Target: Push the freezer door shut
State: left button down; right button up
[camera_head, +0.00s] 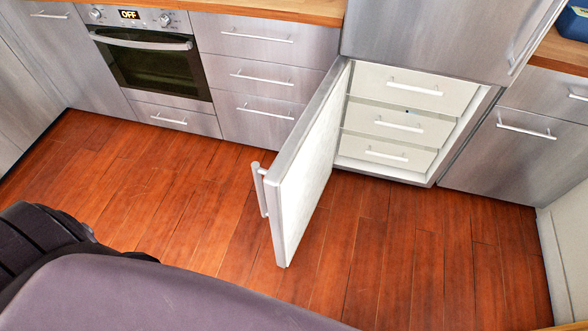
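The freezer door (307,170) stands wide open, swung out from its hinge on the left side of the freezer. Its white inner face points right, and its bar handle (261,189) is on the outer face near the free edge. The freezer compartment (395,125) is the lower part of the steel fridge and shows white drawers, all pushed in. Neither of my grippers is in view, and nothing touches the door. Dark parts of my own body fill the bottom left.
An oven (152,62) and steel drawers (262,75) line the wall left of the freezer. The upper fridge door (440,35) is shut. A steel cabinet (520,150) stands on the right. The wooden floor (400,250) around the door is clear.

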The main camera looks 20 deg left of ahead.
aim_at(294, 184)
jog(key=j+z, duration=0.2)
jog(key=j, duration=0.35)
jog(key=j+z, duration=0.15)
jog(key=j, duration=0.4)
jog(key=k+j+z, duration=0.2)
jog(key=j, duration=0.35)
jog(key=i+j, duration=0.15)
jog(key=j, duration=0.2)
jog(key=i+j+z, duration=0.1)
jog(key=j, duration=0.2)
jog(key=i+j+z, duration=0.1)
jog(key=j, duration=0.25)
jog(key=i, duration=0.1)
